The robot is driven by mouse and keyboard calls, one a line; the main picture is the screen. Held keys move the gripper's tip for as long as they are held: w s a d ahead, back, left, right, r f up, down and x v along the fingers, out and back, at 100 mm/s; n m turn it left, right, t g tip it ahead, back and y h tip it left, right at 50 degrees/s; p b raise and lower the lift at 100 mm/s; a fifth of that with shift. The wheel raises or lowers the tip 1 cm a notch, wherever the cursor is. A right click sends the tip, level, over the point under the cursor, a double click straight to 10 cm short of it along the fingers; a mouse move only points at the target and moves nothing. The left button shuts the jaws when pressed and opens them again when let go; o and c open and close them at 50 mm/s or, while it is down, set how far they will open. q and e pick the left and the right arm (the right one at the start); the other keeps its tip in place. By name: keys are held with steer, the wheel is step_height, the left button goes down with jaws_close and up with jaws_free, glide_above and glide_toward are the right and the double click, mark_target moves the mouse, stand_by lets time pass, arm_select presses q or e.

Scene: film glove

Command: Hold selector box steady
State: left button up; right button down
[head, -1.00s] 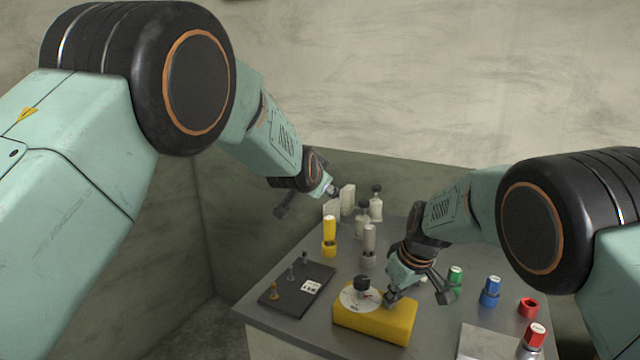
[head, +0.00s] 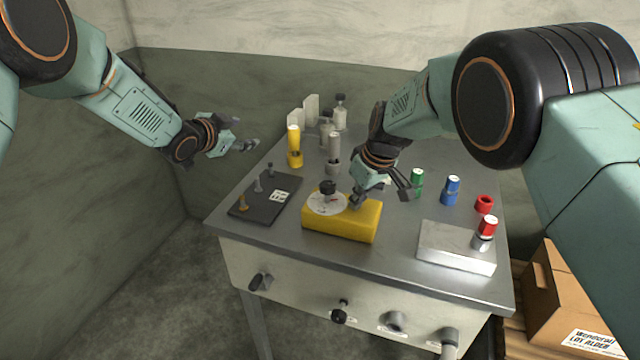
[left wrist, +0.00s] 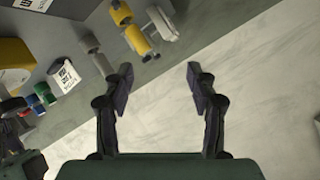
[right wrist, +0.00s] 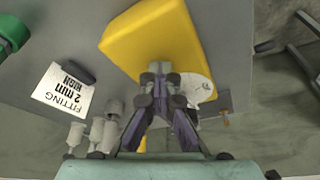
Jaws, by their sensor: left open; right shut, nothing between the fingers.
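The selector box (head: 345,222) is a yellow block on the grey table, with a white dial and a black knob (head: 328,187) on top. My right gripper (head: 357,200) is shut and empty, its fingertips at the box's top right of the dial. In the right wrist view the closed fingertips (right wrist: 160,68) overlap the yellow box (right wrist: 150,35) beside the white dial (right wrist: 197,88); I cannot tell how firmly they touch. My left gripper (head: 250,145) is open and empty, in the air by the table's left edge. In the left wrist view nothing is between its fingers (left wrist: 160,72).
A black panel with small levers (head: 265,199) lies left of the box. Yellow and grey cylinders (head: 294,141) and pale bottles stand behind. Green, blue (head: 451,190) and red pieces are on the right, near a metal block (head: 457,247). A cardboard box (head: 570,300) sits beyond the table.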

arm_select(q)
steer(key=s+d+f+m+g+h, duration=0.2)
steer(key=s+d+f+m+h, duration=0.1)
steer(key=s+d+h, duration=0.25)
steer(key=g+h, duration=0.4)
steer(key=g, duration=0.1)
glide_toward(325, 186)
steer(key=shift+y, duration=0.25)
steer(key=x, duration=0.9)
steer(key=shift+r, duration=0.2)
steer(key=shift+d, duration=0.1)
steer(key=c, duration=1.2)
